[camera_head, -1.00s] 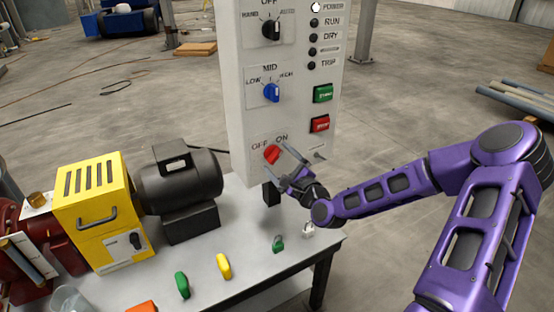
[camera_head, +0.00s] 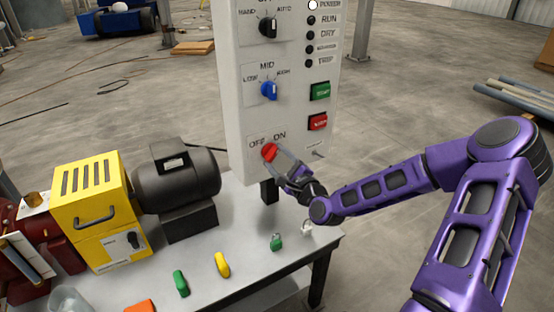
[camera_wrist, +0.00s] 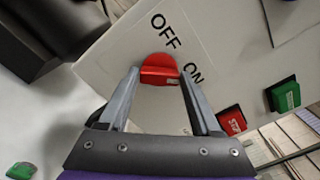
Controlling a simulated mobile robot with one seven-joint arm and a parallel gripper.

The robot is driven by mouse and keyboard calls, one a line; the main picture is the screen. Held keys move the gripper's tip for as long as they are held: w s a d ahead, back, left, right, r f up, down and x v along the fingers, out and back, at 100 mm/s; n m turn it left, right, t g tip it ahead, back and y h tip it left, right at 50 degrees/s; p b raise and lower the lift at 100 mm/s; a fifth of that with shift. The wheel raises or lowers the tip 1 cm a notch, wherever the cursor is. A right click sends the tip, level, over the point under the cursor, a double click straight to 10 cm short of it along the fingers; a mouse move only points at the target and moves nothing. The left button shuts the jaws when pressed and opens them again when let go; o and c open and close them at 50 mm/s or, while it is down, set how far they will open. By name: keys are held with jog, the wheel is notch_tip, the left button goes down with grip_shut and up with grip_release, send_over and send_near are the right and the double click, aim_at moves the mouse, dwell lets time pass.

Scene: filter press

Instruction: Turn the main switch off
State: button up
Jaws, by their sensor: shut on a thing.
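The main switch is a red rotary knob (camera_head: 269,153) low on the white control panel (camera_head: 237,100), under the printed words OFF and ON. In the wrist view the red knob (camera_wrist: 159,69) sits between my two fingertips, below the OFF label and left of ON. My gripper (camera_head: 276,158) reaches the knob from the lower right and is shut on it. It also shows in the wrist view (camera_wrist: 158,80), with a finger on each side of the knob. The knob's exact pointing direction is hard to tell.
Above are a blue speed knob (camera_head: 269,90) and a black knob (camera_head: 267,27). A green button (camera_head: 320,91) and a red button (camera_head: 318,122) sit to the right. The table (camera_head: 235,265) below holds padlocks, a yellow box (camera_head: 92,215) and a motor (camera_head: 175,180).

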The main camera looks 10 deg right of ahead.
jog(key=n+b, duration=0.1)
jog(key=n, duration=0.3)
jog(key=shift+a+f+n+b, duration=0.1)
jog(key=shift+n+b, duration=0.25)
jog(key=shift+n, duration=0.05)
jog(key=n+b, duration=0.2)
jog(key=n, duration=0.2)
jog(key=shift+n, duration=0.3)
jog(key=n+b, duration=0.2)
jog(key=n, duration=0.2)
jog(key=shift+f, duration=0.15)
jog(key=shift+n+b, duration=1.25)
jog(key=shift+n, duration=0.75)
jog(key=o, duration=1.4)
